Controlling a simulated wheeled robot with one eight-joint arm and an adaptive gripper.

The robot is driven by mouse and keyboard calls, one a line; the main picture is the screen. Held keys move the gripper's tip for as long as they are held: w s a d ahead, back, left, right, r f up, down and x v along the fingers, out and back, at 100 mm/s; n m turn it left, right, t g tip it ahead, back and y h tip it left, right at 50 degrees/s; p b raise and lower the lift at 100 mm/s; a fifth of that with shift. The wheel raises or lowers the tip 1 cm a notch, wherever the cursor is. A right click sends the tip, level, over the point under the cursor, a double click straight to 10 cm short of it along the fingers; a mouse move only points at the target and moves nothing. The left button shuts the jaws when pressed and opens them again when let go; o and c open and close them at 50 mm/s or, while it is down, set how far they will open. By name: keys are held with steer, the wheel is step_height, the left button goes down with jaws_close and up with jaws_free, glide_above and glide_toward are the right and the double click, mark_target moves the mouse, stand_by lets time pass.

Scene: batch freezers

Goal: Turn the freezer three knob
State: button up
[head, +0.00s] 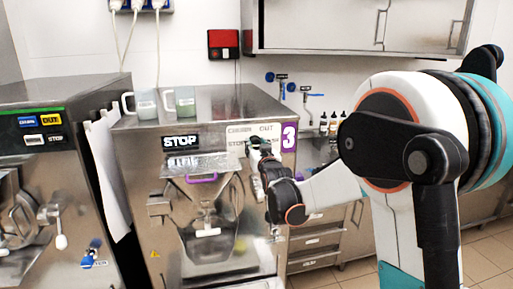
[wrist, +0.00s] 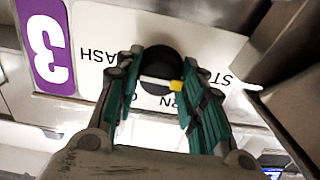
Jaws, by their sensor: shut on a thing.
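Freezer three (head: 145,190) is the steel machine in the middle of the head view, with a purple "3" label (head: 289,138) at its upper right. The label also shows upside down in the wrist view (wrist: 46,45). The black round knob (wrist: 158,66) sits on the white panel (wrist: 95,30), with a yellow mark near it. My gripper (head: 258,146) reaches the panel from the right and hides the knob in the head view. In the wrist view its teal-lined fingers (wrist: 163,60) are on both sides of the knob, shut on it.
Another freezer (head: 50,170) stands at the left. Two clear jugs (head: 146,105) (head: 184,102) stand on top of freezer three. A purple-edged handle (head: 202,178) is on its front. A counter with small bottles (head: 333,123) lies behind my arm. Floor (head: 480,270) shows at the lower right.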

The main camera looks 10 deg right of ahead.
steer(key=m, duration=0.6)
steer(key=shift+b, duration=0.3)
steer(key=m, duration=0.5)
steer(key=shift+m, duration=0.3)
steer(key=o, duration=1.1)
